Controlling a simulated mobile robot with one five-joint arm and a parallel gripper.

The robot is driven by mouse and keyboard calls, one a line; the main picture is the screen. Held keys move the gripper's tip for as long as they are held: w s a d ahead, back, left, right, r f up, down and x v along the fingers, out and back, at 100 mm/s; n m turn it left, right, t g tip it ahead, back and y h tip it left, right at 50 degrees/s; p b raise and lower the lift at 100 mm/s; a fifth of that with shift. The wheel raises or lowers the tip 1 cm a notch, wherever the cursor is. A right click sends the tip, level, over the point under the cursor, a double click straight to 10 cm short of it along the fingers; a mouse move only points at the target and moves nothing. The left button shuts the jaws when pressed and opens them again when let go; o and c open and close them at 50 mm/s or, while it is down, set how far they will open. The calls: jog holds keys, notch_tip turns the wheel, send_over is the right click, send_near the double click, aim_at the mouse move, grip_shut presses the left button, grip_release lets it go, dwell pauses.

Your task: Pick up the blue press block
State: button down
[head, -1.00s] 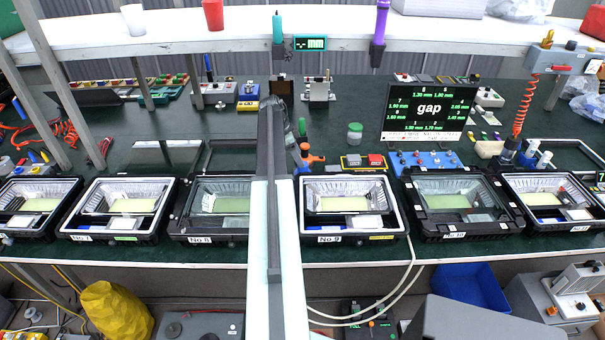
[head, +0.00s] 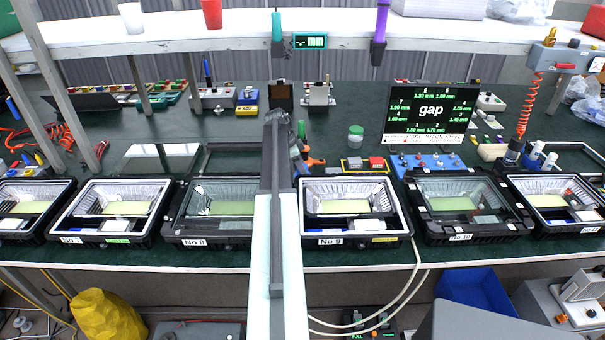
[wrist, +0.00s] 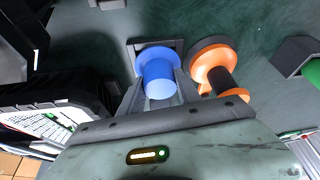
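The blue press block (wrist: 158,75), a blue cylinder with a wider round flange, shows in the wrist view beside a grey square-edged piece on the dark green bench. My gripper (wrist: 160,98) has its two grey fingers apart, one on each side of the block. I cannot tell whether either finger touches it. In the head view my arm hides the block, and the fingers cannot be made out.
An orange and black round-based tool (wrist: 213,68) stands close right of the block; its orange part also shows in the head view (head: 315,162). Housing No 9 (head: 306,228) and housing No 8 (head: 180,228) line the bench's front edge. A black housing edge (wrist: 75,88) is left of my gripper.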

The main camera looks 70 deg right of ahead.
notch_tip(320, 180, up, 10)
jog(key=p, duration=1)
jog(key=shift+r, duration=0.15)
